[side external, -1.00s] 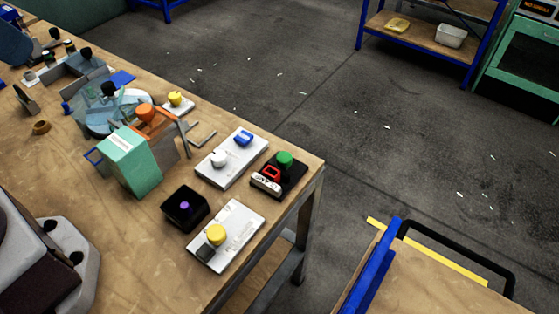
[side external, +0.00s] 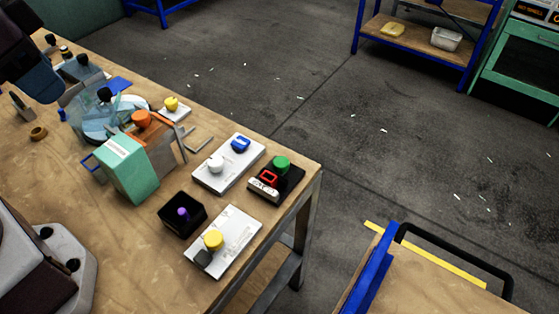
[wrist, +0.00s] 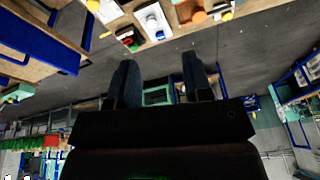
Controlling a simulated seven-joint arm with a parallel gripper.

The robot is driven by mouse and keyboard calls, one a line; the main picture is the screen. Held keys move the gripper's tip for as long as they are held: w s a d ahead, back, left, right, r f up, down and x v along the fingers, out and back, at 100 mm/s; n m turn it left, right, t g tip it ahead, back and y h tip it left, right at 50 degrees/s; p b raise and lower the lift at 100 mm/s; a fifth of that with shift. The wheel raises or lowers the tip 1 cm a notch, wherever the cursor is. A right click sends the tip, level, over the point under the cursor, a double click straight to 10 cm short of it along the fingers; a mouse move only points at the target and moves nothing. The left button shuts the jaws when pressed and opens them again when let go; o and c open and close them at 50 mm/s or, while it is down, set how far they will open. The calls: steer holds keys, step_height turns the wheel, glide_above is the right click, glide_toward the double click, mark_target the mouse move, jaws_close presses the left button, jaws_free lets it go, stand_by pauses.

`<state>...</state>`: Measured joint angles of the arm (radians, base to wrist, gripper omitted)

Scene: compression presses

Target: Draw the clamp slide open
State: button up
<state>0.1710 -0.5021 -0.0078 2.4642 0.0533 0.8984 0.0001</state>
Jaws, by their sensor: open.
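My gripper (wrist: 160,68) shows in the wrist view as two dark blue fingers, spread apart with nothing between them. In the side view part of my dark arm end enters at the upper left, above the far part of the bench. No part is clearly recognisable as the clamp slide. Several presses and fixtures stand on the wooden bench (side external: 110,225): a green block (side external: 127,170) beside an orange-knobbed unit (side external: 141,119), a clear round dish fixture with a black knob (side external: 105,95), and a grey fixture with a black knob (side external: 83,60). My gripper touches none of these visibly.
Near the bench's right end are a white panel with a blue control (side external: 240,144), a black panel with a green button (side external: 281,163), a black box with a purple button (side external: 182,212) and a panel with a yellow button (side external: 214,239). A blue-edged cart (side external: 372,275) stands lower right.

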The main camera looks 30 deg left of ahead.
steer(key=w+d+f+m+g+y, duration=0.1)
steer(key=w+d+f+m+y, duration=0.2)
steer(key=w+d+f+m, duration=0.25)
steer(key=m+t, duration=0.6)
steer(key=m, duration=1.9)
glide_toward(281, 161)
steer(key=shift+h, duration=0.3)
steer(key=x, duration=0.9)
steer(key=shift+a, duration=0.25)
